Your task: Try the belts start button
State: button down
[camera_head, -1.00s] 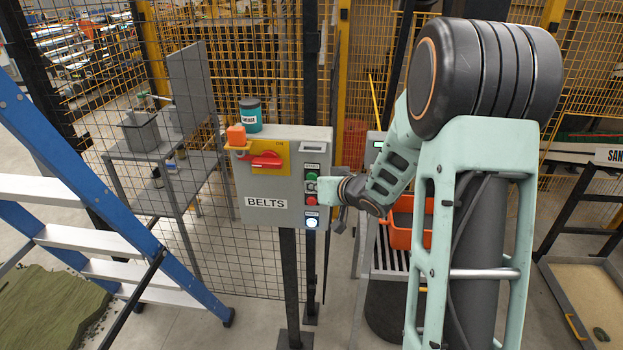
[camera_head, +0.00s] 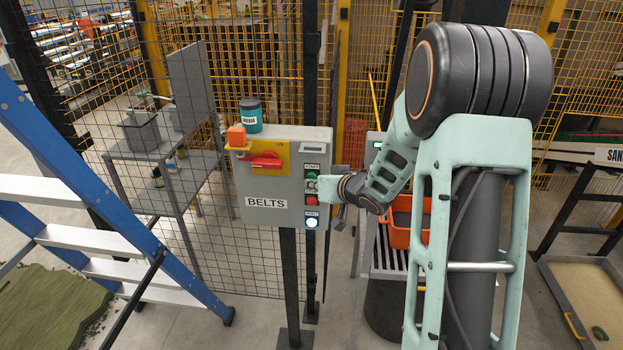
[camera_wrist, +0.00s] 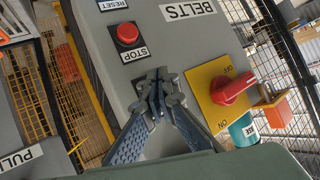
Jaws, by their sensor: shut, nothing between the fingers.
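The grey BELTS control box (camera_head: 265,188) stands on a post, and it fills much of the wrist view (camera_wrist: 170,50). A green button (camera_head: 312,176) under the START label (camera_head: 312,167) sits at the top of its right-hand column. My gripper (camera_wrist: 158,92) is shut and empty, its fingertips close to the box face. In the wrist view the fingers cover the spot beyond the red STOP button (camera_wrist: 127,34), and the green button is hidden there. I cannot tell whether the fingertips touch it. In the head view my wrist hides most of the fingers.
A red rotary switch (camera_head: 264,161) on a yellow plate is left of the buttons. A lit reset button (camera_head: 311,222) is at the column's bottom. A blue ladder (camera_head: 95,185) stands left; mesh fence is behind.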

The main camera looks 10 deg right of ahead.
jog(key=shift+w+d, duration=0.1)
jog(key=shift+w, duration=0.3)
dwell(0.6)
jog(key=shift+s+a, duration=0.25)
jog(key=shift+s, duration=0.55)
jog(key=s, duration=0.1)
jog(key=s+a, duration=0.1)
jog(key=s, duration=0.2)
jog(key=shift+s+a+b, duration=0.3)
jog(key=shift+s+b, duration=0.1)
dwell(0.3)
